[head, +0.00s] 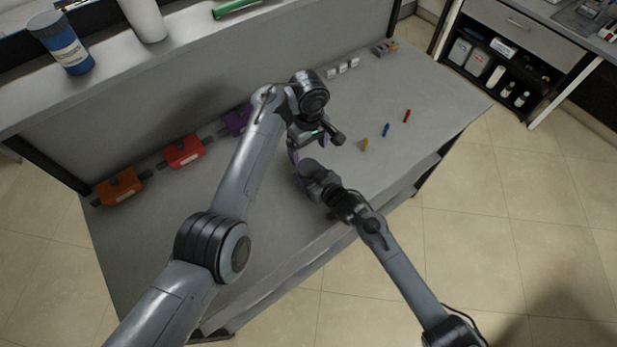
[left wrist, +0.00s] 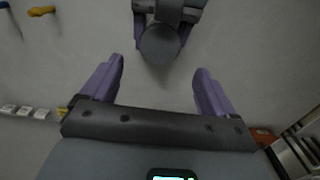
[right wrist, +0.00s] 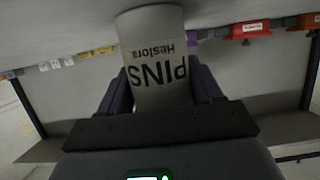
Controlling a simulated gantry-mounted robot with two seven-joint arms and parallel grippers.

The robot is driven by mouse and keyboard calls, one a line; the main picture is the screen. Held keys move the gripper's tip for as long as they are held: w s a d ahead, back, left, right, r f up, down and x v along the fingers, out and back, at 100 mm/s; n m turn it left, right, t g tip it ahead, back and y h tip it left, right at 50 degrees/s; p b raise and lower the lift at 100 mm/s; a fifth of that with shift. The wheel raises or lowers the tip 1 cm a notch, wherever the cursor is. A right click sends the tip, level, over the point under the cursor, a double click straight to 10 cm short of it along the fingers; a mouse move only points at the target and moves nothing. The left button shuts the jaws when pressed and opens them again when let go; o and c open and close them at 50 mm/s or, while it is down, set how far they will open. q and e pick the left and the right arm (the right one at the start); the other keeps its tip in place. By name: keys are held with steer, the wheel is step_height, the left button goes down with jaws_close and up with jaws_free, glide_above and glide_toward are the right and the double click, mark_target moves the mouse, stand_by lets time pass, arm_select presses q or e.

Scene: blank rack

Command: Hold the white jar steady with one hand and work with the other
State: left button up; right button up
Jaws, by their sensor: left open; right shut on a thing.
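The white jar (right wrist: 157,70), printed with upside-down "PINS" lettering in the right wrist view, stands between the fingers of my right gripper (right wrist: 160,95), which is shut on it. In the head view the jar is hidden by my arms, and my right gripper (head: 303,170) is low over the bench's front part. My left gripper (head: 310,145) is open and empty, just above and beside it. In the left wrist view the open fingers of my left gripper (left wrist: 158,85) face a round dark-grey disc (left wrist: 160,43); I cannot tell whether it is the jar's lid.
Yellow (head: 365,145), blue (head: 386,129) and red (head: 407,115) small pieces lie on the bench (head: 440,110) to the right. White blocks (head: 342,70) sit at the back. The bench's front left is clear.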

mark_target(309, 167)
jaws_close()
arm_select(q)
steer(key=m, duration=0.4)
steer(key=shift+w+a+r, duration=0.2)
steer(key=shift+w+a, duration=0.2)
steer(key=m, duration=2.7)
steer(key=shift+w+r, duration=0.1)
steer(key=shift+w, duration=0.05)
steer(key=m, duration=0.3)
steer(key=s+m, duration=0.1)
steer(key=shift+d+f+m, duration=0.35)
steer(key=shift+d+m, duration=0.05)
steer(key=shift+f, duration=3.95)
